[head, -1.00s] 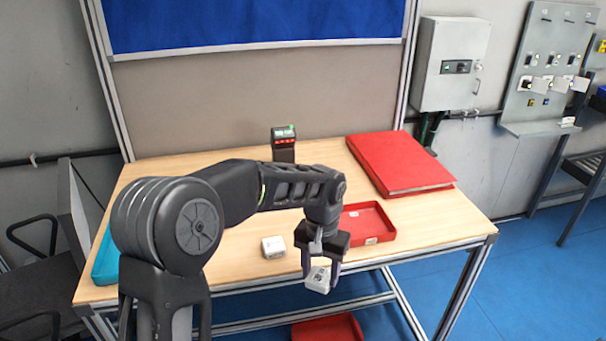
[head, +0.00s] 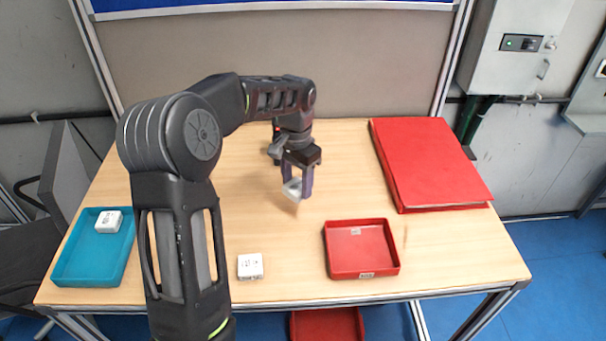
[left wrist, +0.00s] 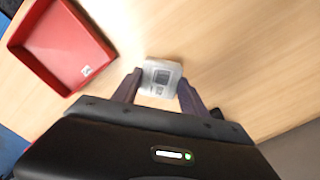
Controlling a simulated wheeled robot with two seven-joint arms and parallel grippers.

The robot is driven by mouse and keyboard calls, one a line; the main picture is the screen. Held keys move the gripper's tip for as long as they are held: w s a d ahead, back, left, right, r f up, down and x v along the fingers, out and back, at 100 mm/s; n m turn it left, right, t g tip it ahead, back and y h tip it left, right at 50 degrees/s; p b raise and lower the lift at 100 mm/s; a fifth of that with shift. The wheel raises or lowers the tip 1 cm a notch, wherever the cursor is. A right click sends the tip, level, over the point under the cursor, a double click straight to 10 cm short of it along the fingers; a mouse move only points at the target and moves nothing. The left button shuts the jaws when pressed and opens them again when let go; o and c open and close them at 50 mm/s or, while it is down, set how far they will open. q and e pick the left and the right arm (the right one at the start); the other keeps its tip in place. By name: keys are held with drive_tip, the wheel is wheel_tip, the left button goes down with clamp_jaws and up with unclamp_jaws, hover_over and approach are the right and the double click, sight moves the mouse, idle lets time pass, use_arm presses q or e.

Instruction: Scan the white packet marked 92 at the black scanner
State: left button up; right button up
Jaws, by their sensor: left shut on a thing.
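My left gripper (head: 297,187) is shut on a white packet (head: 292,188), held above the middle of the table in front of the scanner. In the left wrist view the packet (left wrist: 160,79) sits between the two fingers, with a grey printed patch facing the camera; its number is too blurred to read. The black scanner (head: 278,129) stands at the back of the table, mostly hidden behind my left arm and gripper. Another white packet (head: 250,266) lies near the front edge, and one more (head: 108,222) lies in the teal tray. My right gripper is not in view.
The teal tray (head: 70,281) is at the left of the table. An empty red tray (head: 328,262) is at the front right, and a large red binder (head: 425,160) lies at the back right. The wood between gripper and red tray is clear.

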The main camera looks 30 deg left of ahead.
sight(297, 182)
use_arm(q)
drive_tip(key=shift+w+a+f+b, duration=0.2)
drive_tip(key=shift+w+a+f, duration=0.3)
drive_tip(key=shift+w+f, duration=0.3)
drive_tip(key=shift+w+a+f+b, duration=0.15)
drive_tip(key=shift+w+a+f, duration=0.4)
drive_tip(key=shift+f, duration=0.35)
drive_tip(key=shift+w+a+f+b, duration=0.2)
drive_tip(key=shift+w+a+f, duration=0.25)
drive_tip(key=shift+w+f, duration=0.35)
drive_tip(key=shift+s+f, duration=0.1)
